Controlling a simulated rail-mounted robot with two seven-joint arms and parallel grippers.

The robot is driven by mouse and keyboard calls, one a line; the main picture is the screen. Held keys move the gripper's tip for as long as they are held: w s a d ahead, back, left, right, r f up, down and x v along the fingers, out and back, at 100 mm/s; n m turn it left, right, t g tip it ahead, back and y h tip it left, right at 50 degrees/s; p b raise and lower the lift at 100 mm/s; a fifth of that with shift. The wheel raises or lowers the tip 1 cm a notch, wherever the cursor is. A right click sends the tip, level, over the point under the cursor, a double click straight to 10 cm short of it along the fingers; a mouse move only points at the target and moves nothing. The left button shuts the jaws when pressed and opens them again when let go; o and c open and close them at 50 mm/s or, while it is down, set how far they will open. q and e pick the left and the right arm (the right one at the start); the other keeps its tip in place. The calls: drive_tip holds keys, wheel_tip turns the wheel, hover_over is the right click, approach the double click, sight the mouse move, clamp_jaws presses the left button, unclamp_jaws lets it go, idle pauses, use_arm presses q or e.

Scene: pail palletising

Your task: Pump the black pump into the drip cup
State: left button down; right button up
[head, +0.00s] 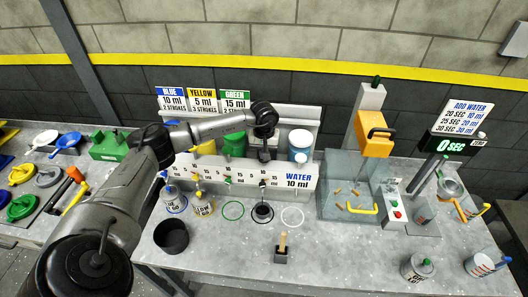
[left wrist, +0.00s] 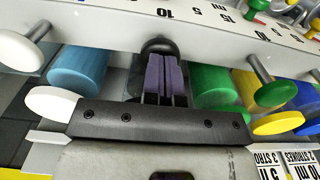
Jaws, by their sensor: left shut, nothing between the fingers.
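The black pump (left wrist: 158,46) shows in the left wrist view as a dark rounded top, between the green pump (left wrist: 212,88) and a blue pail with a white knob (left wrist: 78,68). My left gripper's purple fingers (left wrist: 165,75) are together and empty, right at the black pump; contact is unclear. In the head view my left gripper (head: 264,155) points down at the back row and hides most of the black pump. A small dark cup (head: 262,212) stands in the black ring in front of it. A larger black cup (head: 172,236) stands at the front left. My right gripper is out of view.
A stroke-label board (head: 300,180) runs before the pumps. The green ring (head: 232,211) and white ring (head: 292,217) are empty. A brush (head: 282,245) stands in front; an orange dispenser (head: 377,135) is at right.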

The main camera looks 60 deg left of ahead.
use_arm(q)
drive_tip(key=shift+f, duration=0.4)
drive_tip(key=shift+r, duration=0.2)
drive_tip(key=shift+r+p, duration=0.55)
drive_tip(key=shift+r, duration=0.35)
drive_tip(key=shift+r+p, duration=0.75)
drive_tip(key=shift+r, duration=0.6)
drive_tip(key=shift+r, duration=0.15)
